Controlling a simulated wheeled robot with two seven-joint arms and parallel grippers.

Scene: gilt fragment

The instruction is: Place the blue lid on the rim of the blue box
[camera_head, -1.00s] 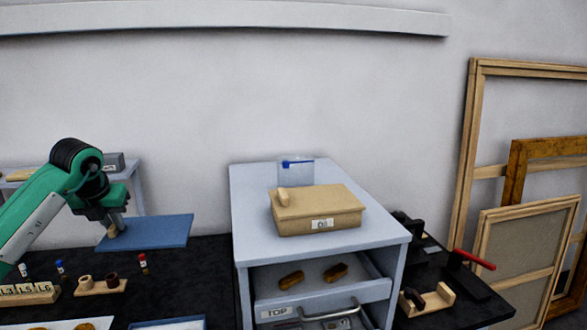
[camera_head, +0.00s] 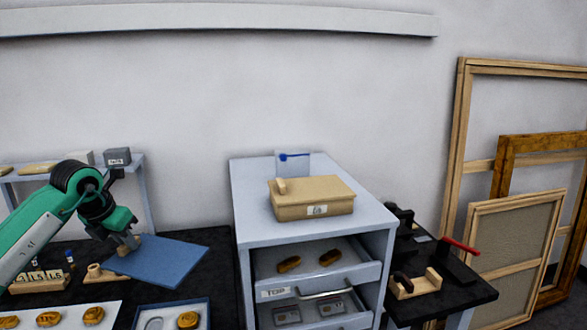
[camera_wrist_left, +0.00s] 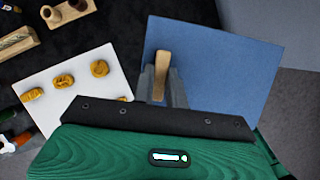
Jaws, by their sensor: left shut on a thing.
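The blue lid (camera_head: 168,262) is a flat blue panel with a small wooden handle (camera_wrist_left: 161,72). My left gripper (camera_head: 128,243) is shut on that handle and holds the lid in the air, tilted in the head view, above the dark table. The lid also fills the upper middle of the left wrist view (camera_wrist_left: 220,75). The blue box (camera_head: 208,302) stands at the bottom edge of the head view, open, with a gold piece and a pale outlined shape inside. It lies below the lid in the picture, its near part cut off. My right gripper is out of view.
A white board (camera_head: 68,309) with several gold pieces lies left of the box. A labelled wooden rack (camera_head: 38,282) stands behind it. A grey cabinet (camera_head: 240,215) with open drawers and a wooden box (camera_head: 312,200) on top stands to the right.

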